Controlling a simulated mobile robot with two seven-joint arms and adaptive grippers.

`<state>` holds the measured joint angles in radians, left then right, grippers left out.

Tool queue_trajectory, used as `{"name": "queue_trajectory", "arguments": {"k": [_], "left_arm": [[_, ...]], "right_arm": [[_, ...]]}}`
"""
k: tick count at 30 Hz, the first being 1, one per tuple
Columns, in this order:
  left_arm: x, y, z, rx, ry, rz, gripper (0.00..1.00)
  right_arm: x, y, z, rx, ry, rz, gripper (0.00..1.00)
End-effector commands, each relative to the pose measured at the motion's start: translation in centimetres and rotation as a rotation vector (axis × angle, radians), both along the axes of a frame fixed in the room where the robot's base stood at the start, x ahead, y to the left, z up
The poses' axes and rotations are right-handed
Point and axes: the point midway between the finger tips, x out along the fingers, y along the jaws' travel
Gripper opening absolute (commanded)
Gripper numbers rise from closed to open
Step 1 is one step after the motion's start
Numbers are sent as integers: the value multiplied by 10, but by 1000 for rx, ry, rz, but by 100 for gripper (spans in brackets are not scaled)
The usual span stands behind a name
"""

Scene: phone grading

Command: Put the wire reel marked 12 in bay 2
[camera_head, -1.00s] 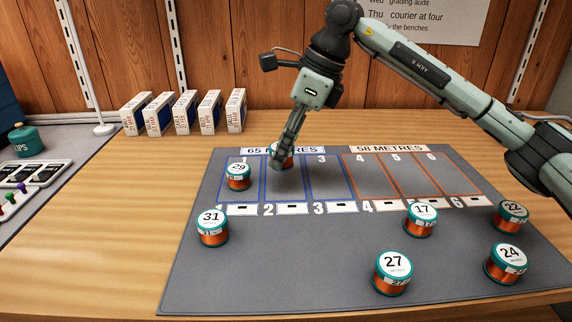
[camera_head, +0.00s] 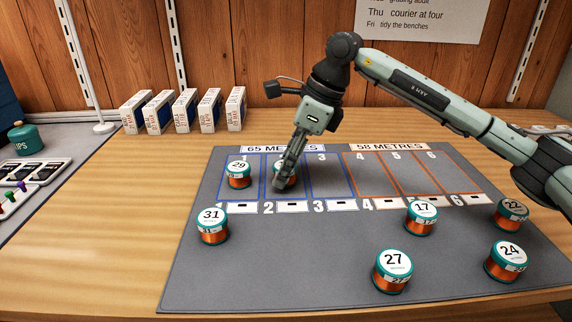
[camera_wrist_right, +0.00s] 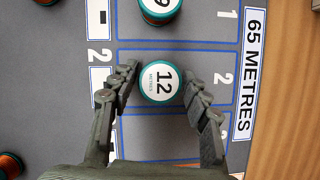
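The wire reel marked 12 (camera_wrist_right: 161,82) stands upright between the fingers of my right gripper (camera_wrist_right: 161,72) in the right wrist view. It has a white top with a teal rim. The fingers are close against it on both sides. The reel is inside the blue outline of bay 2 (camera_wrist_right: 222,62), at or just above the mat. In the head view, my right gripper (camera_head: 281,186) points down over bay 2 and hides most of the reel. My left gripper is not in view.
Reel 29 (camera_head: 238,175) stands in bay 1, beside it. Reels 31 (camera_head: 212,228), 27 (camera_head: 392,273), 17 (camera_head: 420,220), 24 (camera_head: 506,264) and 22 (camera_head: 511,214) stand on the grey mat (camera_head: 300,260). Bays 3 to 6 are empty. Several small boxes (camera_head: 186,111) stand behind.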

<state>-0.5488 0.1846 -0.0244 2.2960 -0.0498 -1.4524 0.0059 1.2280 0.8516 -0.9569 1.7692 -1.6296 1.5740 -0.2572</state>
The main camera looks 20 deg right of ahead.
Motion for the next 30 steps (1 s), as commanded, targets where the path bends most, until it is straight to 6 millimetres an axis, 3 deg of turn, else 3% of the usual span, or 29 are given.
{"name": "queue_trajectory", "arguments": {"k": [14,17,24,30], "left_arm": [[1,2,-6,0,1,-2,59],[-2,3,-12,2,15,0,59],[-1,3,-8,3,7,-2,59],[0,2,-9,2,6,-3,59]], "right_arm": [[0,-1,7,0,-1,0,59],[-2,-6,22,1,-4,-1,59],[-12,-25,72,1,-5,-2,59],[-18,-36,102,1,-2,0,59]]}}
